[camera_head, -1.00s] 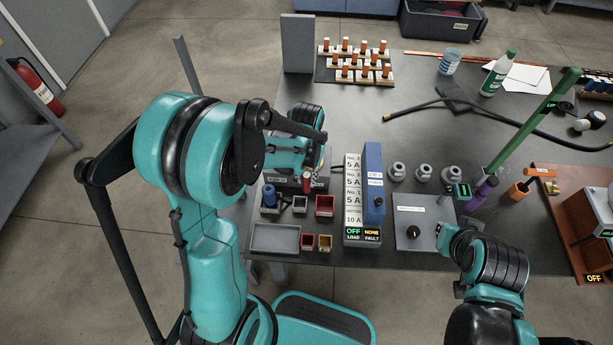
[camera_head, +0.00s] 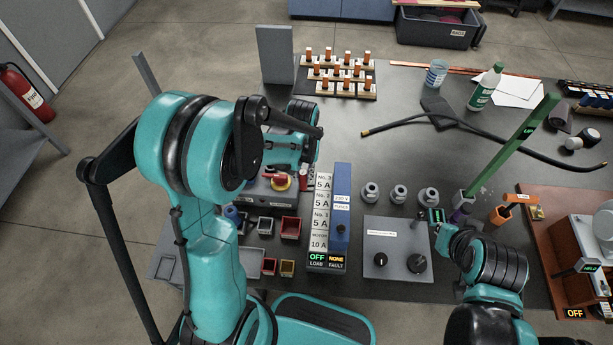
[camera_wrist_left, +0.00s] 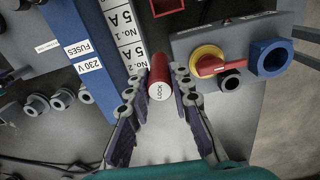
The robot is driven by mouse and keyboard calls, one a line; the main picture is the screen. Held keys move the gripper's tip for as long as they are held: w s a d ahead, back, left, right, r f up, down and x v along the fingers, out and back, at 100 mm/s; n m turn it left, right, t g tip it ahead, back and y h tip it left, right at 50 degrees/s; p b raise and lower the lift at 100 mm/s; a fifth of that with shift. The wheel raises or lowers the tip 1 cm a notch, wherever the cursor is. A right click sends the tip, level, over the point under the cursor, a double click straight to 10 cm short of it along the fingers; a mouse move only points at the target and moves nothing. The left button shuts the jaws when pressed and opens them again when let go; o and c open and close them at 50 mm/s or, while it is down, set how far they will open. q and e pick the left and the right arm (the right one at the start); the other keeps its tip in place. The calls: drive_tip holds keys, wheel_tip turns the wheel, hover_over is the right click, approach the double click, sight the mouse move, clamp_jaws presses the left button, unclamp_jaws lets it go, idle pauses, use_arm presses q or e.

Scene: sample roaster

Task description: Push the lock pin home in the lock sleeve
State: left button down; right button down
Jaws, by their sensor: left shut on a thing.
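The red lock pin (camera_wrist_left: 159,84), its end marked LOCK, is between the fingers of my left gripper (camera_wrist_left: 160,78), which is shut on it. In the head view this gripper (camera_head: 308,160) is above the grey switch box, and its fingertips are hard to make out. A black ring (camera_wrist_left: 232,80) with a dark hole, seemingly the lock sleeve, sits beside the red handle (camera_wrist_left: 210,66) on its yellow disc. The pin is apart from it, to its left in the wrist view. My right gripper (camera_head: 438,218) is by the knob panel, its fingers unclear.
A blue ring (camera_wrist_left: 271,58) stands right of the black ring. The labelled fuse strip (camera_head: 320,212) and blue 230 V block (camera_head: 341,205) stand close to my left gripper's right. Small red bins (camera_head: 290,227) are in front. Open table lies behind the grey sockets.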

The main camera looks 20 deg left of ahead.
use_arm(q)
drive_tip(key=shift+w+a+r+n, duration=0.1)
drive_tip(key=shift+a+r+n, duration=0.1)
drive_tip(key=shift+a+n, duration=0.4)
drive_tip(key=w+a+r+n+p, duration=0.1)
drive_tip(key=w+a+n+p, duration=0.1)
drive_tip(key=a+n, duration=0.4)
drive_tip(key=w+a+r+n+p, duration=0.1)
drive_tip(key=w+a+n, duration=0.3)
drive_tip(key=n, duration=1)
drive_tip(key=a+r, duration=0.1)
drive_tip(key=a, duration=0.2)
drive_tip(key=shift+r+p, duration=0.15)
drive_tip(key=shift+p, duration=0.25)
drive_tip(key=shift+w+a, duration=0.1)
drive_tip(key=shift+f+b, duration=2.4)
drive_tip(key=shift+f, duration=0.55)
drive_tip(key=shift+f+b, duration=0.2)
drive_tip(key=shift+b, duration=0.15)
drive_tip(key=shift+f+b, duration=1.3)
drive_tip(key=shift+f, duration=0.35)
